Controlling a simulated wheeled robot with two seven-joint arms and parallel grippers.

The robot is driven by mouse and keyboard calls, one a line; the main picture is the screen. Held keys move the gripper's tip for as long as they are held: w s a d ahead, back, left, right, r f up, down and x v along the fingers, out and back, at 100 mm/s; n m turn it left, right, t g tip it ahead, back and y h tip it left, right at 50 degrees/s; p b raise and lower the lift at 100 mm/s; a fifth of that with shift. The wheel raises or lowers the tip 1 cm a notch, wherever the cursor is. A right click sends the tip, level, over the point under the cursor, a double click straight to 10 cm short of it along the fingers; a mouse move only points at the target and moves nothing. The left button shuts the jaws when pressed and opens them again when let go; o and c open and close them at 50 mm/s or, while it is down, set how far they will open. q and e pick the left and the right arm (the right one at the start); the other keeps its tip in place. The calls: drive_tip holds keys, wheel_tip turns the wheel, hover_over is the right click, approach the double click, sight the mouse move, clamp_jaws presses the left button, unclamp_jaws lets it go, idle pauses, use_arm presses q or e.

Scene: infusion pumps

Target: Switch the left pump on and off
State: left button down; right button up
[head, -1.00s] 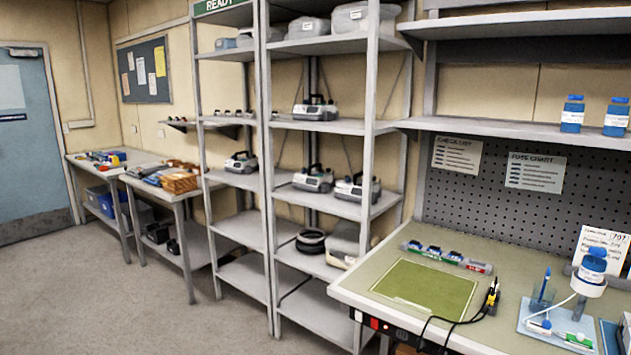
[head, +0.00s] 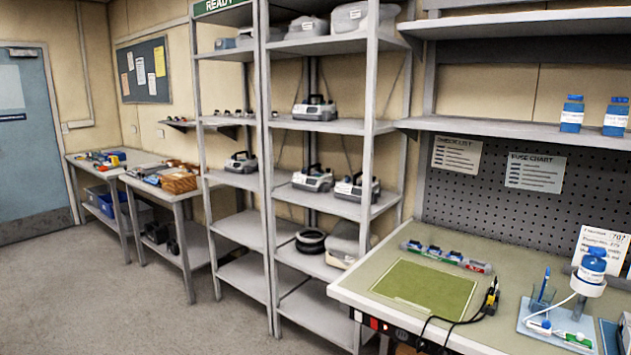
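Several grey-and-white pumps with dark carrying handles stand on the metal shelving. One pump (head: 241,162) is alone on the left bay's middle shelf. In the right bay, one pump (head: 314,108) stands on a higher shelf, and a pump (head: 313,178) and another pump (head: 355,187) stand side by side on the shelf below it. I cannot tell which one is the left pump of the task. Their switches are too small to make out. Neither of my grippers is in view.
The workbench at the right holds a green mat (head: 425,288), a strip of small parts (head: 446,256), a black cable with a yellow-and-black plug (head: 491,297) and a blue-and-white stand (head: 590,272). Side tables (head: 170,185) stand at the left. The grey floor (head: 90,290) in front is clear.

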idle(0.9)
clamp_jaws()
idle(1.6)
